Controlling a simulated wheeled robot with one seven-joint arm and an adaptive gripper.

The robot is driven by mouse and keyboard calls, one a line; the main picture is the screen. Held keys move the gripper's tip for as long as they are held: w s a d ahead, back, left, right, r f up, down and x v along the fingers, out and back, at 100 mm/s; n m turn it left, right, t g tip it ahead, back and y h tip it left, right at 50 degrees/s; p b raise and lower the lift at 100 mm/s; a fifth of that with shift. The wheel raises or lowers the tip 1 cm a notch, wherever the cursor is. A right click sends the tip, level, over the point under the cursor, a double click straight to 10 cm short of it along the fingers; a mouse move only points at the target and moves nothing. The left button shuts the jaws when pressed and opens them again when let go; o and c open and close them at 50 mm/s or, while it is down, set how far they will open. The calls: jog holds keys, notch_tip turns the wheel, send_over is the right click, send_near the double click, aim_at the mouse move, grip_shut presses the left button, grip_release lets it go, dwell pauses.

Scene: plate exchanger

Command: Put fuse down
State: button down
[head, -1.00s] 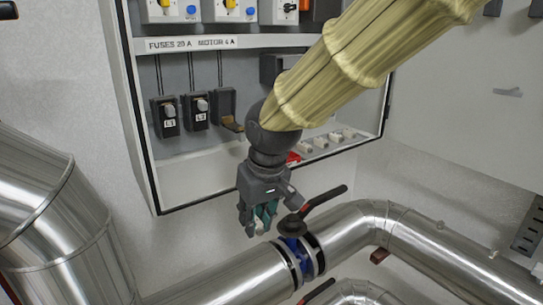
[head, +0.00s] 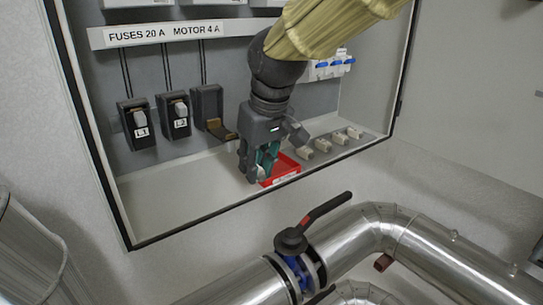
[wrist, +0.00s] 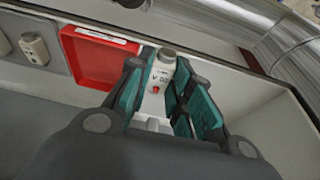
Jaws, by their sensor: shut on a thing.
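My gripper (head: 262,172) is low inside the cabinet, just left of a red tray (head: 285,170) on the cabinet floor. It is shut on a white fuse (wrist: 160,76), which sits between the teal finger pads in the wrist view. The fuse has a grey cap, dark lettering and a small red mark. In the head view the fingers hide most of it. The red tray also shows in the wrist view (wrist: 96,62), left of the fingers, and looks empty. I cannot tell whether the fuse touches the cabinet floor.
An open fuse holder (head: 210,112) hangs beside closed holders L2 (head: 175,115) and L1 (head: 137,123). The cabinet floor (head: 175,200) is clear to the left. A black-handled valve (head: 300,235) and pipes lie below.

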jog(key=w+d+p, duration=0.1)
jog(key=w, duration=0.2)
jog(key=w+d+f+p, duration=0.1)
jog(key=w+p, duration=0.1)
jog(key=w, duration=0.2)
jog(key=w+d+p, duration=0.1)
jog(key=w+p, duration=0.1)
jog(key=w, duration=0.2)
jog(key=shift+w+f, duration=0.15)
jog(key=shift+f, duration=0.05)
jog(key=shift+s+f+p, duration=0.25)
jog(key=shift+f+p, duration=0.1)
jog(key=shift+p, duration=0.15)
jog(key=p+x, duration=0.1)
jog(key=x, duration=0.1)
jog(key=shift+d+f, duration=0.1)
jog(key=shift+f, duration=0.35)
jog(key=shift+s+d, duration=0.1)
jog(key=shift+s, duration=0.1)
jog(key=shift+f, duration=0.1)
jog(key=c, duration=1.3)
grip_release()
jog(key=shift+w, duration=0.1)
